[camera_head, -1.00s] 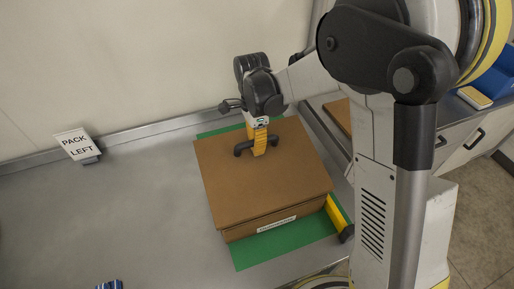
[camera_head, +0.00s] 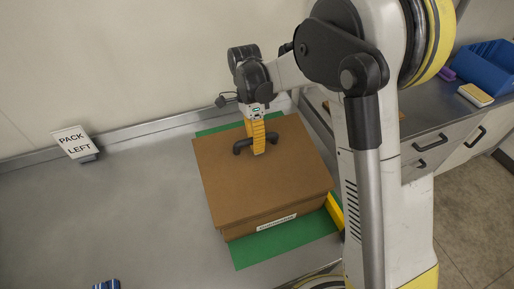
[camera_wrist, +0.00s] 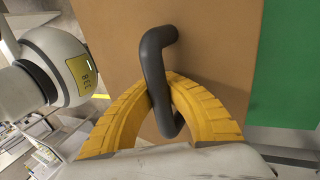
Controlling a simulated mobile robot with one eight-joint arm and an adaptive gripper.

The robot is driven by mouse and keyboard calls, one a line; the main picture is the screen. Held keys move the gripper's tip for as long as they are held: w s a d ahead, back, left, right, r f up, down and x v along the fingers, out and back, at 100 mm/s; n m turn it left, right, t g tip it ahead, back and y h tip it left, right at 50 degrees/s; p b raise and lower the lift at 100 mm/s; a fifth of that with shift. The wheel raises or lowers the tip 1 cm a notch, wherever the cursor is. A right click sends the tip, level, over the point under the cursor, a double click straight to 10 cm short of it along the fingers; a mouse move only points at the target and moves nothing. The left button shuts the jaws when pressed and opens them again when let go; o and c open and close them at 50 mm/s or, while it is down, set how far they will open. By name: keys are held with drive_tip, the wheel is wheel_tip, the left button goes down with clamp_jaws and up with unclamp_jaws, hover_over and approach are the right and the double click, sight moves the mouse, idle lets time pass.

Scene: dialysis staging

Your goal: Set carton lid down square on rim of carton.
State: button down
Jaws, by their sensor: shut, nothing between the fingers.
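The brown carton lid (camera_head: 230,185) lies over the carton (camera_head: 240,229), whose labelled front shows below the lid's near edge. The lid looks about in line with the carton; any small gap at the rim is too fine to tell. A dark bar handle (camera_head: 270,138) stands on the lid and also shows in the wrist view (camera_wrist: 152,70). My gripper (camera_head: 258,151) is at the handle's middle with its yellow fingers pointing down. In the wrist view its fingers (camera_wrist: 165,90) come together at the handle, which crosses in front of them. I see no firm hold on the handle.
The carton stands on a green mat (camera_head: 260,252) on a grey metal counter (camera_head: 130,210). A "PACK LEFT" sign (camera_head: 74,142) stands at the back left. A yellow piece (camera_head: 335,212) is beside the carton's right side. The counter left of the carton is mostly clear.

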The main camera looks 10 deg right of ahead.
sight(258, 160)
drive_tip(key=shift+s+g, duration=0.15)
drive_tip(key=shift+g, duration=0.15)
drive_tip(key=shift+f, duration=0.15)
idle(0.5)
drive_tip(key=shift+f+b, duration=0.3)
drive_tip(key=shift+b, duration=0.15)
drive_tip(key=shift+f+b, duration=1.6)
drive_tip(key=shift+f, duration=0.6)
drive_tip(key=shift+r+p, duration=0.9)
drive_tip(key=shift+r, duration=0.5)
drive_tip(key=shift+f+b, duration=1.2)
drive_tip(key=shift+f, duration=0.4)
